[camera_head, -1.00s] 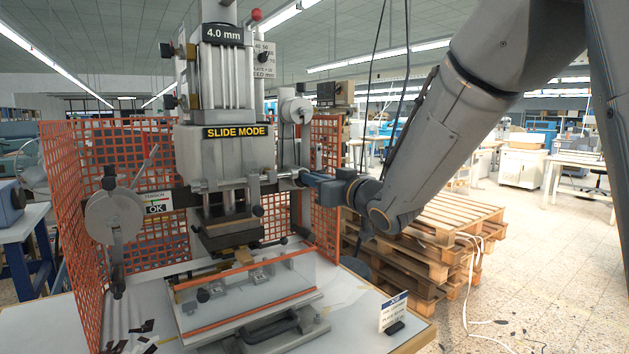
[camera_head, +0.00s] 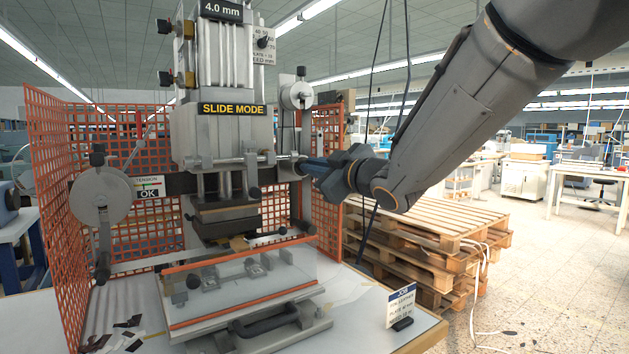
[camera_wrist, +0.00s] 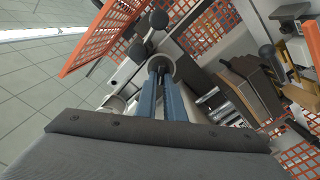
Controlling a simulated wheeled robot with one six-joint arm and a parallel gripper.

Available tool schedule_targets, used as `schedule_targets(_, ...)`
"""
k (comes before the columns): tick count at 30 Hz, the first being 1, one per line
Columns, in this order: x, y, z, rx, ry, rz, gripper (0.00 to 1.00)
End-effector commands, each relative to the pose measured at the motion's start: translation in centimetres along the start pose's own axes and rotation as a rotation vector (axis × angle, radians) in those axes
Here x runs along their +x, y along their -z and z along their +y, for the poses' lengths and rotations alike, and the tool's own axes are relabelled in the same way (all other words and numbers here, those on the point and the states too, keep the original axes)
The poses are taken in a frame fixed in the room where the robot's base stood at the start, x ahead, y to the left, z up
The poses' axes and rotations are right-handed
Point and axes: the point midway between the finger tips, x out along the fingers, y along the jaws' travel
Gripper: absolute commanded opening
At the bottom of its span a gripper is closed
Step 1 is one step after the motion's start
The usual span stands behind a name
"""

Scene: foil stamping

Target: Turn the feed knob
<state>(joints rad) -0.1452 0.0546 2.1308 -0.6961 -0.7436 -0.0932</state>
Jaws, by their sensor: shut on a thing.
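The foil stamping press (camera_head: 215,140) stands on the table and carries a "SLIDE MODE" label (camera_head: 232,108) and a "4.0 mm" readout (camera_head: 221,11). My gripper (camera_head: 306,167) reaches in from the right at the press's right side. Its blue fingers are shut on the feed knob (camera_head: 287,168), a small grey metal part on the side shaft. In the wrist view the two blue fingers (camera_wrist: 168,88) run up to the round grey knob (camera_wrist: 157,64). The fingertips partly hide the knob, so its turn angle cannot be told.
Orange mesh guards (camera_head: 60,200) stand left of and behind the press. A clear shield with orange edges (camera_head: 240,285) is in front. A job card (camera_head: 401,305) stands at the table's right corner. Wooden pallets (camera_head: 425,235) are stacked at right. A foil reel (camera_head: 103,201) is at left.

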Motion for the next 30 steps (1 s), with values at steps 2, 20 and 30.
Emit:
schedule_targets(2, 0.08, -0.26, -0.22, -0.074, -0.002, 0.003, 0.00)
schedule_targets(20, 0.05, -0.22, -0.49, -0.505, -0.001, 0.001, 0.00)
schedule_targets(30, 0.03, -0.12, -0.47, -0.575, 0.000, 0.001, 0.00)
